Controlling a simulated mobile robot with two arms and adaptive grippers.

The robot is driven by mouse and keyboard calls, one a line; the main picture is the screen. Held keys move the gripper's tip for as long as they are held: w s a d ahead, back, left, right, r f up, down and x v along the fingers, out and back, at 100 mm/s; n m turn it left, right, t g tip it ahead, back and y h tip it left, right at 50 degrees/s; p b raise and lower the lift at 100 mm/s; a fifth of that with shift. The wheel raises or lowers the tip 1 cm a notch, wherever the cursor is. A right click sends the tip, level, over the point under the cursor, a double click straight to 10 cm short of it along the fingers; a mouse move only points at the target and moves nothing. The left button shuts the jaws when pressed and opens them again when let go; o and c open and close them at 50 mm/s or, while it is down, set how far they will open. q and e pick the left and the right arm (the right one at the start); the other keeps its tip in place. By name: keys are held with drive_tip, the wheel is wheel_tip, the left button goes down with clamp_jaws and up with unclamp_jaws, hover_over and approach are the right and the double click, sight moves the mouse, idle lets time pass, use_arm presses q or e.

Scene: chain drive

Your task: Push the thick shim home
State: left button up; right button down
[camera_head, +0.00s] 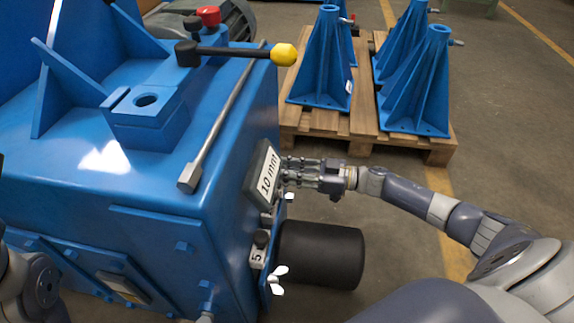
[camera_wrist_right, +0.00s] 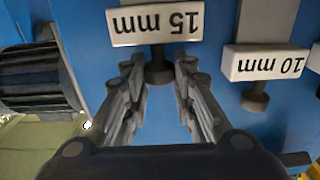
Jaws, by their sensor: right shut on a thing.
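In the right wrist view, a white tab marked "15 mm" (camera_wrist_right: 155,22), upside down, has a dark knob (camera_wrist_right: 159,68) below it. This is the thickest marking I can read. My right gripper (camera_wrist_right: 159,75) has its fingers on both sides of that knob and is shut on it. How deep the 15 mm shim sits cannot be told. My left gripper is not in view.
A "10 mm" tab (camera_wrist_right: 267,63) with its own knob is close to the right of my fingers. A pallet (camera_head: 358,124) with blue stands is behind.

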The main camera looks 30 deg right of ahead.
drive_tip(key=shift+f, duration=0.35)
drive_tip(key=c, duration=1.3)
unclamp_jaws()
drive_tip(key=shift+f, duration=0.15)
drive_tip(key=shift+d, duration=0.1)
drive_tip(key=v, duration=1.2)
